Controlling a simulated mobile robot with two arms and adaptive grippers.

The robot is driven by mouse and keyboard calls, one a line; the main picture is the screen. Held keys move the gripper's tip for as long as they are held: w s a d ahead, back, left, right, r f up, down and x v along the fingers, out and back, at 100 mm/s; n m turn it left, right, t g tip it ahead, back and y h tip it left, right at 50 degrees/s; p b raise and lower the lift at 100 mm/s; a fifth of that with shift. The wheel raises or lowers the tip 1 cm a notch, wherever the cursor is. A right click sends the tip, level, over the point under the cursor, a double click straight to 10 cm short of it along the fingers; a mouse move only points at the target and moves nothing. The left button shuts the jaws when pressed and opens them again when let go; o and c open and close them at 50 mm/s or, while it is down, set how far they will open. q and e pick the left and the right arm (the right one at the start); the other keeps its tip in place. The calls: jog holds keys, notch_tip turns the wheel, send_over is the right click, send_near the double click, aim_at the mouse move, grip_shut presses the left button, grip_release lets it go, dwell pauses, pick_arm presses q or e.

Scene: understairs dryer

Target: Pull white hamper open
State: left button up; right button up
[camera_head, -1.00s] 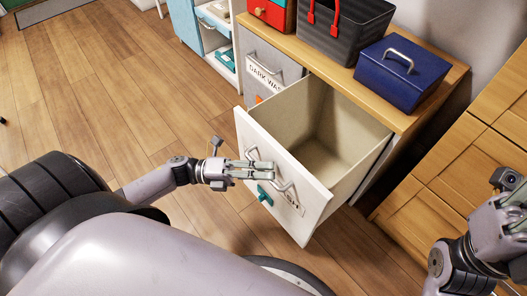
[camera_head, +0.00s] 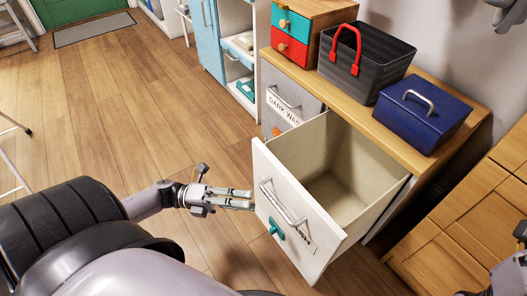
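The white hamper (camera_head: 296,240) is a deep drawer pulled well out of the cabinet, and its beige inside looks empty. Its front has a silver bar handle (camera_head: 282,204) and a teal piece below it. My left gripper (camera_head: 252,201) is just left of the hamper front, apart from the handle, with nothing in it. Its fingers point right, with a narrow gap between them. A bit of my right arm shows at the lower right edge; its gripper fingers cannot be made out.
A grey hamper labelled for dark wash (camera_head: 288,102) is shut beside it. On the wooden top (camera_head: 352,116) stand a small drawer box (camera_head: 300,35), a black basket (camera_head: 370,68) and a blue toolbox (camera_head: 422,115). A wooden cabinet (camera_head: 450,245) is at right.

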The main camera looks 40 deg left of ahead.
pick_arm(q)
jog(key=shift+v, duration=1.6)
